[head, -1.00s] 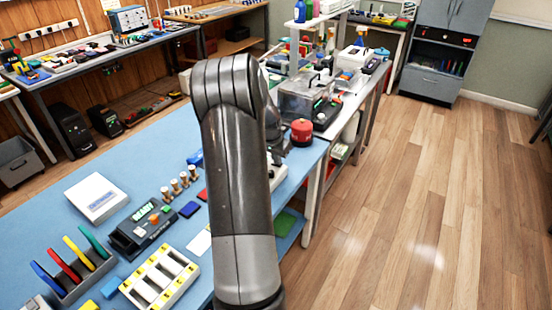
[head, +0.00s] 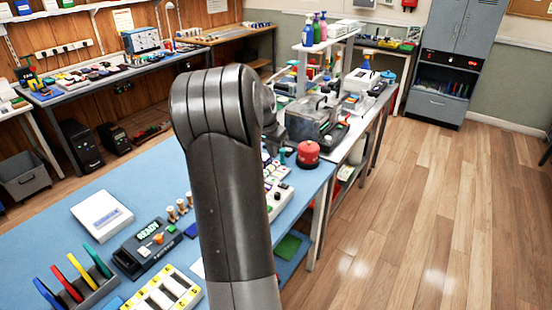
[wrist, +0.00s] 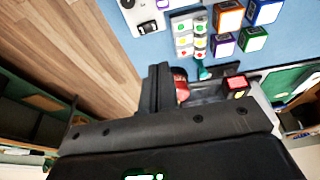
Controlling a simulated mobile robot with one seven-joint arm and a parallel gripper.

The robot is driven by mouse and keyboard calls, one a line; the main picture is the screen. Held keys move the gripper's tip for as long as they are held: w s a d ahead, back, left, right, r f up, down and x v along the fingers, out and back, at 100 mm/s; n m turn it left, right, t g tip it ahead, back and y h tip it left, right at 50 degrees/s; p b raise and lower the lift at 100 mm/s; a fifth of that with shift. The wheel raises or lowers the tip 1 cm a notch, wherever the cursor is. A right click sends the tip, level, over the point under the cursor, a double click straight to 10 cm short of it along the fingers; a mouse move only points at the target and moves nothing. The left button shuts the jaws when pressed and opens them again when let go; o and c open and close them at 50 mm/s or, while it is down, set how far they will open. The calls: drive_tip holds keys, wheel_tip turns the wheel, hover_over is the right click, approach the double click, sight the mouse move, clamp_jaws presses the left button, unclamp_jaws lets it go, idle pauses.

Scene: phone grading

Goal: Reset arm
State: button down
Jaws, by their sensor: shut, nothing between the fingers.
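My arm (head: 225,180) rises through the middle of the head view, bent at the elbow, with its far part pointing away over the blue bench. In that view my gripper is hidden or too small to make out. In the wrist view my gripper (wrist: 163,88) shows as dark fingers closed together, with nothing held. A red rounded object (wrist: 182,90) shows just right of the fingers, partly hidden by them; I cannot tell whether they touch.
The blue bench (head: 50,245) carries a white box (head: 102,215), a READY device (head: 148,245) and a rack of coloured cards (head: 85,285). A red round object (head: 308,154) sits near its far right corner. Wooden floor (head: 420,220) lies open at right.

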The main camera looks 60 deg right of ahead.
drive_tip(key=shift+a+r, duration=0.1)
idle(0.6)
drive_tip(key=w+a+r+n+t, duration=0.1)
drive_tip(key=a+r+n, duration=0.25)
drive_tip(key=a, duration=0.65)
drive_tip(key=w+a+r+n+t+y, duration=0.15)
drive_tip(key=a+r, duration=0.25)
drive_tip(key=a, duration=0.6)
drive_tip(key=w+a+r+n+t, duration=0.1)
drive_tip(key=w+a+r+n, duration=0.15)
drive_tip(key=a, duration=0.75)
drive_tip(key=s+a+n+t+y, duration=0.1)
drive_tip(key=s+a+n, duration=0.4)
drive_tip(key=a, duration=0.6)
drive_tip(key=s+a+n+t, duration=0.1)
drive_tip(key=s+a+n, duration=0.4)
drive_tip(key=s+a, duration=0.4)
drive_tip(key=shift+s+a+y, duration=0.2)
drive_tip(key=shift+a+y, duration=0.15)
drive_tip(key=shift+a, duration=0.7)
